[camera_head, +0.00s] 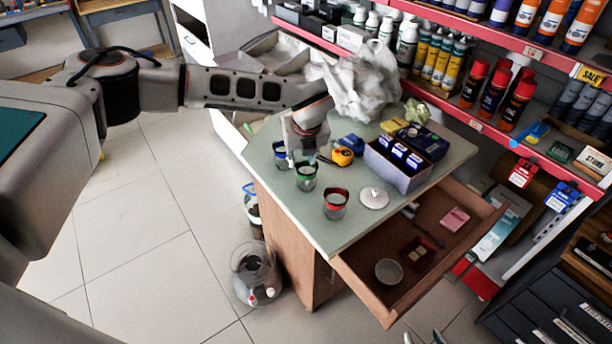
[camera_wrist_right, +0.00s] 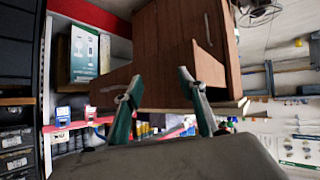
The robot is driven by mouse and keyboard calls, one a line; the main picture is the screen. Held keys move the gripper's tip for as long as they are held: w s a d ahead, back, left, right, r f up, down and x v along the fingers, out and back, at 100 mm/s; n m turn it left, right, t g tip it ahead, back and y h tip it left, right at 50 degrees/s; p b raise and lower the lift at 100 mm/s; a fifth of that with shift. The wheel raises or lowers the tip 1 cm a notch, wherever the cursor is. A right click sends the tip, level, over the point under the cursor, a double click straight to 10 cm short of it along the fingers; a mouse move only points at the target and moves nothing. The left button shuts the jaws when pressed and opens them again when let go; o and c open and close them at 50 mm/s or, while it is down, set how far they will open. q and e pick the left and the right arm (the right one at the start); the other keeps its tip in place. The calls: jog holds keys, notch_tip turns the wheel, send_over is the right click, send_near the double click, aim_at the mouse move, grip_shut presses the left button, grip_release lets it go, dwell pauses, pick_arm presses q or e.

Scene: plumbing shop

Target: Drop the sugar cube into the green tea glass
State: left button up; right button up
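Three small glasses stand in a row on the table: one with a blue rim (camera_head: 281,154), one with a green rim (camera_head: 306,178) and one with a red rim (camera_head: 336,204). My left gripper (camera_head: 302,153) points down just behind and above the green-rimmed glass, overlapping it in the head view. Its fingertips are small, and I cannot tell whether a sugar cube is between them. Small pale cubes (camera_head: 416,254) sit in a dark red box in the open drawer. My right gripper (camera_wrist_right: 163,98) is open and empty in the right wrist view; only its tips show at the head view's bottom edge.
The open drawer (camera_head: 353,273) also holds a round bowl (camera_head: 389,271) and a pink block (camera_head: 455,219). A yellow tape measure (camera_head: 343,156), a blue-grey box (camera_head: 399,169) and a white lid (camera_head: 373,197) crowd the table (camera_head: 345,238). Shelves of bottles stand behind.

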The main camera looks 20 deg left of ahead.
pick_arm(q)
jog(key=v, duration=1.2)
